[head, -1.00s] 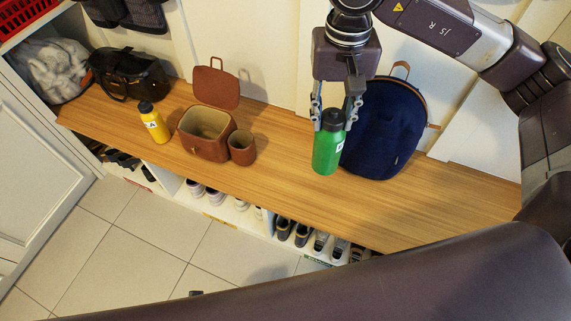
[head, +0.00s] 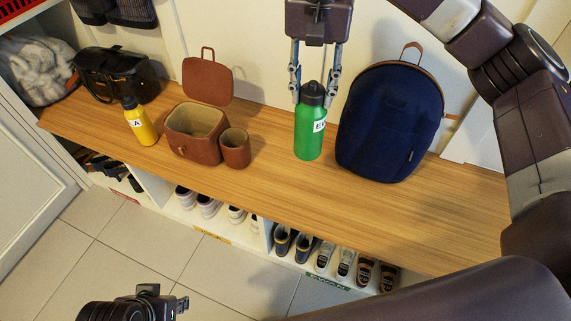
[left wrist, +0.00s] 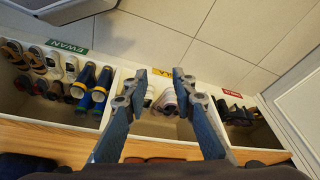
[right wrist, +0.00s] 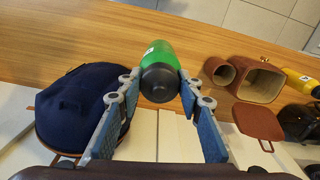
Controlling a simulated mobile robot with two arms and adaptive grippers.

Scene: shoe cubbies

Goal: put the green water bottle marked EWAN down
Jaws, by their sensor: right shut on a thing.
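The green water bottle (head: 309,132) has a black cap and a white label, only partly readable. It is upright over the wooden bench, left of the navy backpack; I cannot tell whether its base touches the wood. My right gripper (head: 313,88) is shut on the bottle near its cap, from above. In the right wrist view the bottle (right wrist: 158,55) sits between the fingertips (right wrist: 160,84). My left gripper (left wrist: 160,74) is open and empty, over the floor in front of the cubbies. Its dark body shows at the bottom of the head view.
The navy backpack (head: 391,122) stands close to the bottle's right. Left are a brown cup (head: 235,150), an open brown case (head: 195,148), a yellow bottle (head: 141,124) and a black bag (head: 103,73). Bare bench (head: 275,182) lies in front. Shoes fill cubbies below; a green EWAN label (left wrist: 68,46) shows.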

